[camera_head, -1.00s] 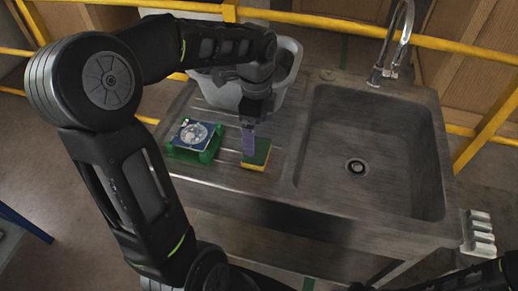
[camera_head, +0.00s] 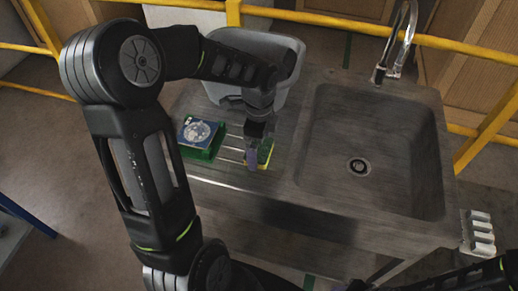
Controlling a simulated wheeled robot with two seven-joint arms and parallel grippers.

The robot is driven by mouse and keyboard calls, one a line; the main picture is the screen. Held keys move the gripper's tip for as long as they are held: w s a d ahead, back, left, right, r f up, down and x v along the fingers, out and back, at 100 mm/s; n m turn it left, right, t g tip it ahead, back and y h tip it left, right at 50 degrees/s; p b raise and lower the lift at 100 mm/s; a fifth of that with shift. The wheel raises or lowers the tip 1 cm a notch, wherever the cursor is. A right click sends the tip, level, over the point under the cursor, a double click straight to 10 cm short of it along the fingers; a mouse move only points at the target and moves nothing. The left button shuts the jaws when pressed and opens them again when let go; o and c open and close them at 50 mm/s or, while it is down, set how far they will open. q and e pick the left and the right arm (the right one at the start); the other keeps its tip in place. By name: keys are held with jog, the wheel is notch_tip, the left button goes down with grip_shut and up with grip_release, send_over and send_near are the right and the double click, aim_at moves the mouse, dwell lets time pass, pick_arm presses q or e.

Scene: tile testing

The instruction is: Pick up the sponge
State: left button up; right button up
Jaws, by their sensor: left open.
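The sponge (camera_head: 266,154), green on top and yellow below, lies on the ribbed drainboard left of the sink basin. My left gripper (camera_head: 251,160) points down at the sponge's left side and hides part of it. The gripper is open; whether its fingers touch the sponge I cannot tell. My right arm shows only as a dark part at the lower right edge, and its gripper is out of view.
A green holder with a blue patterned tile (camera_head: 199,133) stands left of the sponge. A grey bin (camera_head: 292,72) stands behind my gripper. The empty sink basin (camera_head: 372,190) and faucet (camera_head: 396,45) are to the right. Yellow rails (camera_head: 320,20) run behind.

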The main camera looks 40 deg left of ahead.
aim_at(259, 148)
pick_arm(q)
jog(key=shift+f, duration=0.45)
jog(key=c, duration=1.1)
jog(key=shift+c, duration=0.2)
jog(key=shift+r, duration=0.15)
notch_tip(259, 148, up, 10)
jog(key=shift+b, duration=0.45)
